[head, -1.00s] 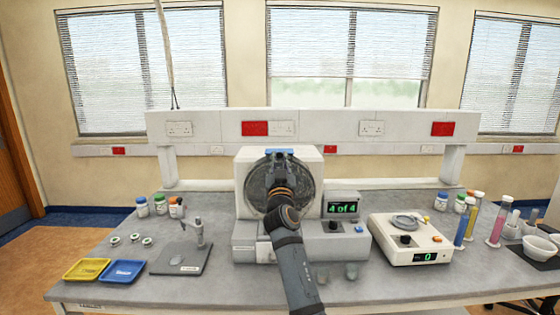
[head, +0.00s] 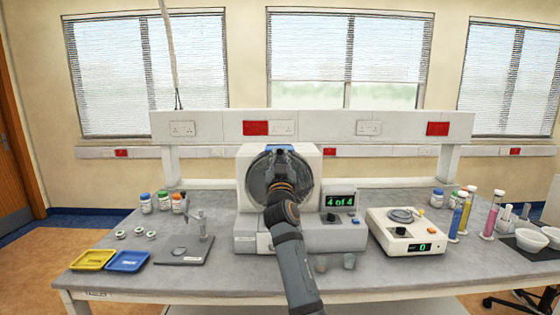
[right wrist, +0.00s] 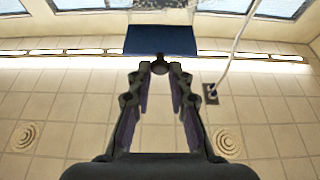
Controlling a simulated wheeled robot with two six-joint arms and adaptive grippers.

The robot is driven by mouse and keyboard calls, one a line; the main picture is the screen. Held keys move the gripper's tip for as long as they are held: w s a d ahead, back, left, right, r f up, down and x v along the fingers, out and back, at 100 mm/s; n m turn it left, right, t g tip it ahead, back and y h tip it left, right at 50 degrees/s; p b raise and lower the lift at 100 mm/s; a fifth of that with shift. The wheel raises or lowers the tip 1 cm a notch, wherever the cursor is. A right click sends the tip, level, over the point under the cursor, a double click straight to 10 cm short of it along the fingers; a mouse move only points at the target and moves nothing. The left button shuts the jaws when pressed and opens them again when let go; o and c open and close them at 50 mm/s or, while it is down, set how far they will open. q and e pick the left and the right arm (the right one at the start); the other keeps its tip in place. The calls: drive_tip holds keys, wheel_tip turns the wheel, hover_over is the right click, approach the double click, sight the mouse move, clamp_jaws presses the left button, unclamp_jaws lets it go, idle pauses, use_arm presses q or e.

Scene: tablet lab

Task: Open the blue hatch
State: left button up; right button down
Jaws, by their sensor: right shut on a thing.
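The white machine (head: 248,180) with a round clear drum front stands mid-bench. The blue hatch (head: 287,147) shows as a small blue strip at its top, above the drum. In the right wrist view the hatch (right wrist: 160,38) is a dark blue panel beyond my fingertips. My right gripper (head: 277,157) reaches up in front of the drum to just under the hatch. In the right wrist view its fingers (right wrist: 160,66) converge on a small dark knob at the hatch's near edge. The arm hides part of the drum. My left gripper is not in view.
A display reading "4 of 4" (head: 341,201) stands right of the drum, and a white device (head: 405,235) farther right. A stand (head: 184,250), yellow tray (head: 92,259) and blue tray (head: 127,261) are left.

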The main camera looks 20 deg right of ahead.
drive_tip(key=c, duration=1.2)
unclamp_jaws()
drive_tip(key=shift+s+a+f, duration=0.1)
drive_tip(key=shift+s, duration=0.05)
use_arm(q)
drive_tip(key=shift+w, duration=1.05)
use_arm(e)
drive_tip(key=v, duration=0.7)
